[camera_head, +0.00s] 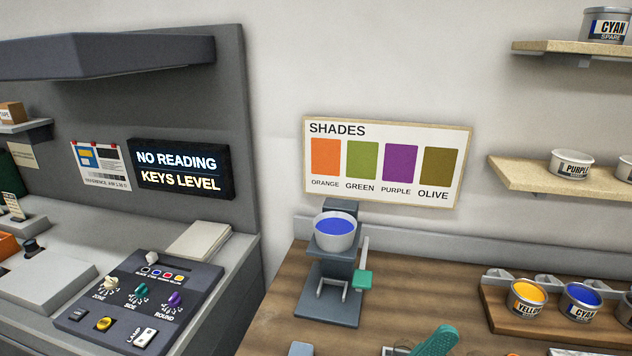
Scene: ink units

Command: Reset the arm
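My arm and my gripper do not show in the head view. A grey stand (331,285) on the wooden bench holds a white cup (335,243) with blue ink in it. A lever with a green grip (362,279) is at the stand's right side. A teal perforated handle (437,342) lies at the bottom edge, partly cut off by the frame.
A control panel (139,306) with knobs is on the left, below a display (181,170) reading "NO READING, KEYS LEVEL". Yellow (528,299) and cyan (582,302) tubs stand at the right. Shelves with tubs are above them. A shades board (387,161) hangs behind.

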